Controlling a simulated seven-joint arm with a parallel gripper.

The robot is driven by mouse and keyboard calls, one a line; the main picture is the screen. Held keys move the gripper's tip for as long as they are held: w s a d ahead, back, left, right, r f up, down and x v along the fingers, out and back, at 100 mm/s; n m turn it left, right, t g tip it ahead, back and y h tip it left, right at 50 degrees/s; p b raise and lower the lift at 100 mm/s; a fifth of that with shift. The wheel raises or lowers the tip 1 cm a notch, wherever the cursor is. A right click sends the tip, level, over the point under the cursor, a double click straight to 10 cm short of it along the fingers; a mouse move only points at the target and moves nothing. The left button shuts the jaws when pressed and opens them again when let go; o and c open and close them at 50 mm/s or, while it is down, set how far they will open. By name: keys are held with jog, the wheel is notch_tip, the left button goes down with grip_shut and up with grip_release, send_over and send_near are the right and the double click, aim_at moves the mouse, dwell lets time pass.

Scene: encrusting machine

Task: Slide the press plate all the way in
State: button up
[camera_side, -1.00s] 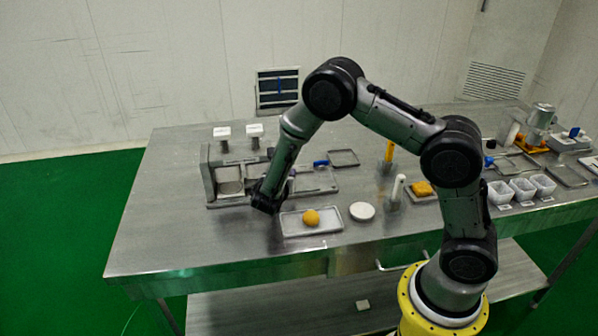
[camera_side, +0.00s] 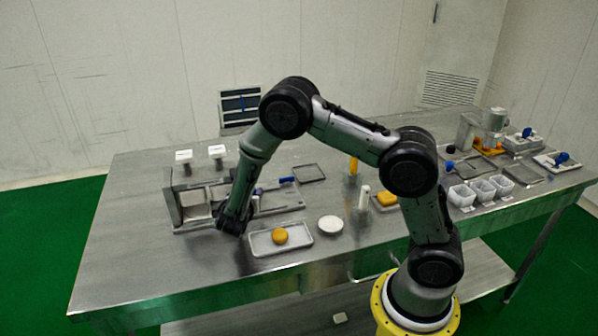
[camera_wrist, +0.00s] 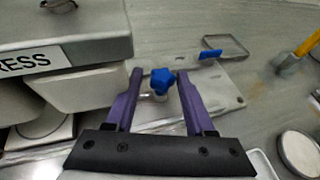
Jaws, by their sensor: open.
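The press (camera_side: 178,205) is a grey metal machine at the left of the table; its "PRESS" label shows in the wrist view (camera_wrist: 25,62). A flat metal plate (camera_wrist: 218,82) lies beside it, to its right, and I take it for the press plate; it also shows in the side view (camera_side: 283,198). A blue star-shaped knob (camera_wrist: 162,84) stands at the plate's press side. My gripper (camera_wrist: 160,73) is open, its two purple fingers on either side of the knob with gaps; whether they touch it I cannot tell. In the side view my gripper (camera_side: 233,222) hides the knob.
A tray (camera_side: 262,250) with an orange-yellow ball stands close in front of my gripper. A white round dish (camera_side: 330,225) lies right of it. A small frame (camera_side: 309,173) lies behind the plate. White cups (camera_side: 485,190) and other equipment fill the right side. The table's front left is clear.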

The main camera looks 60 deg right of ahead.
jog(key=s+d, duration=1.4)
jog(key=shift+s+d, duration=0.1)
jog(key=shift+s+r, duration=0.1)
jog(key=shift+s, duration=0.05)
jog(key=v, duration=1.3)
jog(key=s+d+r+m+g, duration=0.2)
jog(key=s+r+m, duration=0.3)
jog(key=r+m, duration=0.5)
jog(key=shift+s+r+m+g, duration=0.3)
jog(key=shift+s+m+g, duration=0.15)
jog(key=shift+g, duration=0.25)
jog(key=shift+d, duration=0.1)
